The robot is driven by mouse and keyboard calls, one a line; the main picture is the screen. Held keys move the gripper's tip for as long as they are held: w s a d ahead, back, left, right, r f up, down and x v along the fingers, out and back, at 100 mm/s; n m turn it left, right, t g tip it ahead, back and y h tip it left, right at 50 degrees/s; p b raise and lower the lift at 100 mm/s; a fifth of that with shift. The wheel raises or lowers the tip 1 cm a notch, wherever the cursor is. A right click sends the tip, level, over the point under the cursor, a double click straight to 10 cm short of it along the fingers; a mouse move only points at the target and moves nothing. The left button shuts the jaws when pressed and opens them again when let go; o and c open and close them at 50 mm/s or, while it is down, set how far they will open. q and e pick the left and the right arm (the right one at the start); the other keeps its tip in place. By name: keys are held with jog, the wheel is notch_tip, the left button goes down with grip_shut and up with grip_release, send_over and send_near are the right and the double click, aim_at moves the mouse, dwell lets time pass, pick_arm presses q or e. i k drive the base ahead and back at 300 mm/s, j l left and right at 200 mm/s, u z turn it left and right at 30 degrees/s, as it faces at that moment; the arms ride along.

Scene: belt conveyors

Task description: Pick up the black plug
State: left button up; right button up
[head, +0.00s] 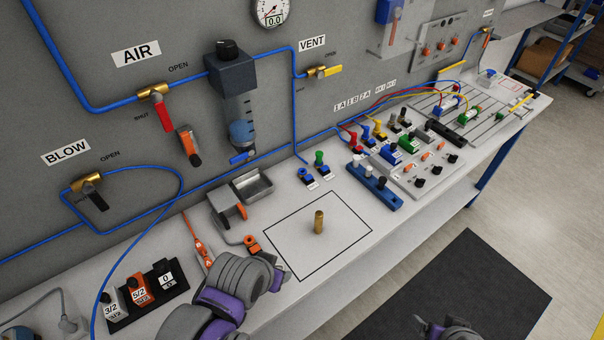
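No single part stands out clearly as the black plug. Small dark fittings (405,121) stand at the back of the coloured row on the valve panel, and low black knobs (453,158) sit near its front edge; I cannot tell whether any of these is the plug. My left arm, grey and purple, lies over the bench front at lower left; its gripper fingers do not show. Only a small part of my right arm shows at the bottom edge, over the dark floor mat, and its gripper is not visible. Neither arm visibly touches a part.
A brass cylinder (319,222) stands upright in a black-outlined square. A blue block (374,188) with knobs is right of it. Blue (306,177) and green (320,162) fittings and a metal tray (253,186) stand behind. A black rack (176,286) holds labelled blocks. Blue hoses run along the wall.

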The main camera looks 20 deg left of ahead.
aim_at(383, 180)
jog(key=i+u, duration=0.15)
jog(key=u, duration=0.25)
jog(key=i+l+u, duration=0.15)
jog(key=u, duration=0.2)
jog(key=i+l+u, duration=0.15)
jog(key=u, duration=0.25)
